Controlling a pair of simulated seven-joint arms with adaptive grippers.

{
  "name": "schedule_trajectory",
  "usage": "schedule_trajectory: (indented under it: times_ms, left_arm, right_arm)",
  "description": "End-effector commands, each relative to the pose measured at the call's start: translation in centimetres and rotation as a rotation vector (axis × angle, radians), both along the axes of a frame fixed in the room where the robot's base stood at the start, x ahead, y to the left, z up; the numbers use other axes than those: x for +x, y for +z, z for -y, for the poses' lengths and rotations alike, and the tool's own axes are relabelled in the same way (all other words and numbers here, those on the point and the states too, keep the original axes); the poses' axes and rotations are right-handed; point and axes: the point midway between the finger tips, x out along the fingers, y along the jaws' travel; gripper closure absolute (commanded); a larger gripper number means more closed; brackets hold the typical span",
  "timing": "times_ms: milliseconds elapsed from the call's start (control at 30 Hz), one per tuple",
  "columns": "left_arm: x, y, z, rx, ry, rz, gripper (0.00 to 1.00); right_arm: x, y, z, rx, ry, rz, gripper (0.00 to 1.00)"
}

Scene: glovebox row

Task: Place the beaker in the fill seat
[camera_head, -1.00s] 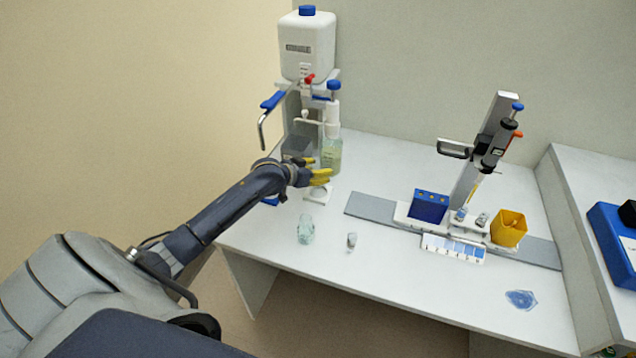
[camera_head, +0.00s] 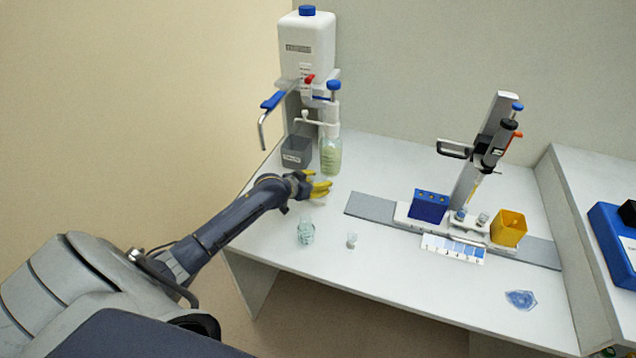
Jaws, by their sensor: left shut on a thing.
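My left gripper (camera_head: 321,188), with yellow fingertips, is low over the back left of the white bench, in front of the bottle dispenser. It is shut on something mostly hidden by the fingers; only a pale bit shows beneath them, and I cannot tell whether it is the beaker. A clear, greenish glass vessel (camera_head: 305,232) stands on the bench in front of the gripper, apart from it. A small clear cup (camera_head: 351,240) stands to its right. I cannot make out the fill seat; my gripper and forearm cover part of that bench area. My right gripper is not in view.
Behind the gripper are a bottle with a blue-topped dispenser (camera_head: 331,155), a grey bin (camera_head: 296,153) and a white carboy (camera_head: 307,50) with a blue lever. A pipette stand (camera_head: 478,165), blue rack (camera_head: 429,206) and yellow cup (camera_head: 508,228) stand right. The front middle is clear.

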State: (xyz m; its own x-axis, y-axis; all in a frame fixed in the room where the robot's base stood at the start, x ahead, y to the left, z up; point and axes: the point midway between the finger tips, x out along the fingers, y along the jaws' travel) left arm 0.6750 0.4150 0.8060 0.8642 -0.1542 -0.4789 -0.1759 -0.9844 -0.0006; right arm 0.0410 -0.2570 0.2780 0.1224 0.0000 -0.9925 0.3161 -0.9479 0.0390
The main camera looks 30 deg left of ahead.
Motion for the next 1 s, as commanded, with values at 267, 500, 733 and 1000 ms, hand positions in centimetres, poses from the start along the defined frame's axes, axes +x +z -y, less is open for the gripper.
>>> schedule_trajectory:
  times_ms: [267,500,733,1000]
  left_arm:
    - [0.0,-0.2,0.0,0.000,0.000,0.000,0.29]
    - [0.0,-0.2,0.0,0.000,0.000,0.000,0.26]
    - [-1.1,0.6,-0.2,0.001,0.000,-0.001,0.26]
    - [-5.1,2.8,-0.9,0.002,-0.002,-0.001,0.26]
  right_arm:
    - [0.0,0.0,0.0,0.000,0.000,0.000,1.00]
    - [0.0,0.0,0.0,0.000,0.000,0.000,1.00]
    - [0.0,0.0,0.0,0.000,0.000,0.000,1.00]
    - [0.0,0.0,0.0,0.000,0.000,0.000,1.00]
